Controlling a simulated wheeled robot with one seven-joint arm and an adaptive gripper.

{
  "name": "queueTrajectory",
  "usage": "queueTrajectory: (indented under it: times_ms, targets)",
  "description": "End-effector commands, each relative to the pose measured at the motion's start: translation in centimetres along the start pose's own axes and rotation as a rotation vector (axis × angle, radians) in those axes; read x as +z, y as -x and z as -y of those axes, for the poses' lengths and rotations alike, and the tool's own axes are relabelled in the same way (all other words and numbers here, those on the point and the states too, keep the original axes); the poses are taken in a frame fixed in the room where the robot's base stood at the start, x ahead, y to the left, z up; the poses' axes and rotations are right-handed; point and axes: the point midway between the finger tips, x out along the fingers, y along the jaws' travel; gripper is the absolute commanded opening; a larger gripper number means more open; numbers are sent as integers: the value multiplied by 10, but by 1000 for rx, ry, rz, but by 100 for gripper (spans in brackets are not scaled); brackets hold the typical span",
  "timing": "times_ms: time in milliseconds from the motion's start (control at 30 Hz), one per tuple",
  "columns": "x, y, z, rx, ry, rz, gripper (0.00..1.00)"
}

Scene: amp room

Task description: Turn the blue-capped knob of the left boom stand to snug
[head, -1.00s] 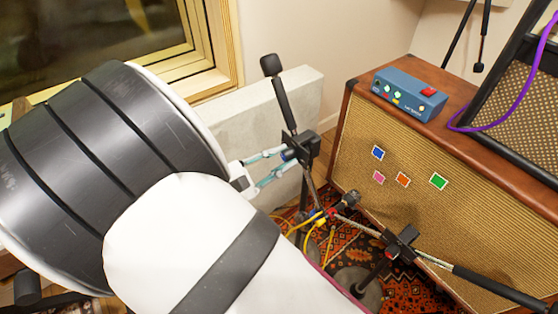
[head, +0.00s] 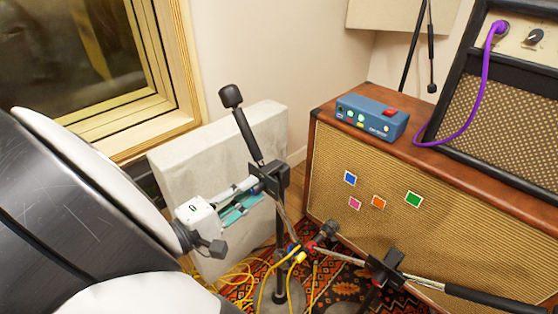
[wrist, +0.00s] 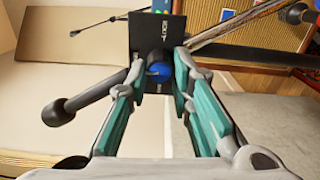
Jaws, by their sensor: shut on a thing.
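The left boom stand's black clamp block (head: 275,178) stands in the middle of the head view, its boom tilted up to a dark counterweight (head: 231,96). In the wrist view, the blue-capped knob (wrist: 159,71) sticks out from the black clamp plate (wrist: 145,32). My gripper (wrist: 160,77) has its teal-padded fingers on either side of the knob and is shut on it. In the head view, my gripper (head: 254,190) reaches the clamp from the left, and its fingers mostly hide the knob. The knob's tightness cannot be told.
The right boom stand's clamp (head: 387,266) is close by at lower right. A large tan-grille cabinet (head: 340,200) bears a blue pedal box (head: 372,117). A pale panel (head: 215,150) stands behind my gripper. Yellow cables (head: 236,275) lie on the patterned rug.

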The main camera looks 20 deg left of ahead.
Motion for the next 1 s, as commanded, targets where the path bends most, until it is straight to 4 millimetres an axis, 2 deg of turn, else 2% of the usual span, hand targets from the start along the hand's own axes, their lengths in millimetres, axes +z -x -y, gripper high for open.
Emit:
queueTrajectory:
  times_ms: [300, 700, 733, 800, 1000]
  targets:
    - [0, 2, 2, -4, -69, -3, 0]
    - [0, 3, 2, -5, -73, -3, 0]
    - [0, 3, 2, -5, -73, -3, 25]
    - [0, 2, 2, -4, -73, -3, 41]
    - [0, 1, 1, -3, -74, -1, 41]
